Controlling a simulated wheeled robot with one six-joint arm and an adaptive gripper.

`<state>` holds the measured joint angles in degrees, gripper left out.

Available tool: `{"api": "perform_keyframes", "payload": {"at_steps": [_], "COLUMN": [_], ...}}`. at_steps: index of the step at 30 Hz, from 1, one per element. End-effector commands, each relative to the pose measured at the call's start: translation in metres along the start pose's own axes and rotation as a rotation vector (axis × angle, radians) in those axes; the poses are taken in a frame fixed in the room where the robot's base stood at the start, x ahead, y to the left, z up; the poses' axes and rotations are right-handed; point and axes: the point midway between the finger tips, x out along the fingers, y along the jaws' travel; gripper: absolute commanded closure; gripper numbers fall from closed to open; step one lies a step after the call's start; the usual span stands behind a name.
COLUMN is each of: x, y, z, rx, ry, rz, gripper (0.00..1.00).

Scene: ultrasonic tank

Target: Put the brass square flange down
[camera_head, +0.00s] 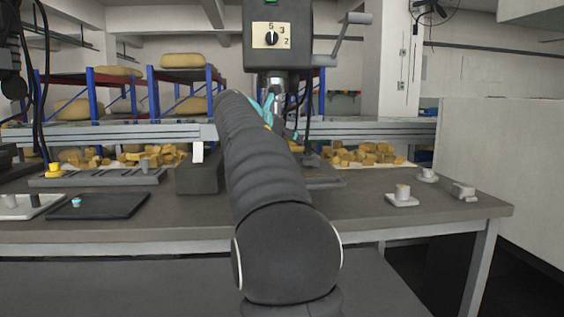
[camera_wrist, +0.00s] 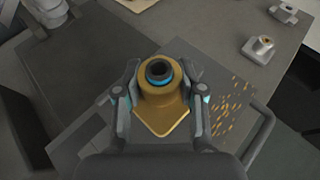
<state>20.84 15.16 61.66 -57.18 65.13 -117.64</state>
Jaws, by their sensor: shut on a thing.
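The brass square flange (camera_wrist: 162,118) is between the two fingers of my gripper (camera_wrist: 160,98) in the wrist view. The gripper is shut on its sides. The flange has a square base, with one corner toward the bottom of the picture, and a raised round collar with a dark hole and a blue ring. A grey surface lies below it; the gap between flange and surface cannot be judged. In the head view my arm hides the flange and most of the gripper; only some teal bits show beside the arm.
Brass-coloured chips (camera_wrist: 228,108) lie right of the gripper. Pale flanged parts (camera_head: 402,198) stand on the right of the grey table (camera_head: 350,215). A black mat (camera_head: 115,206) lies at left, and a drill-like machine head (camera_head: 277,35) hangs above.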

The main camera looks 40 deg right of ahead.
Motion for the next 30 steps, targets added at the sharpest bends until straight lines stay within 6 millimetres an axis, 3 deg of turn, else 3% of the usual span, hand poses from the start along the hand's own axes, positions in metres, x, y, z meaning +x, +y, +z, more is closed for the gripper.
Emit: {"api": "perform_keyframes", "payload": {"at_steps": [8,19,30], "x": [-0.007,0.008,0.009], "y": [0.013,0.013,0.013], "z": [-0.014,-0.049,-0.051], "rx": [0.002,0.001,0.002], "ry": [-0.003,-0.003,-0.003], "rz": [0.000,-0.001,-0.001], "gripper": [1.00,1.00,1.00]}}
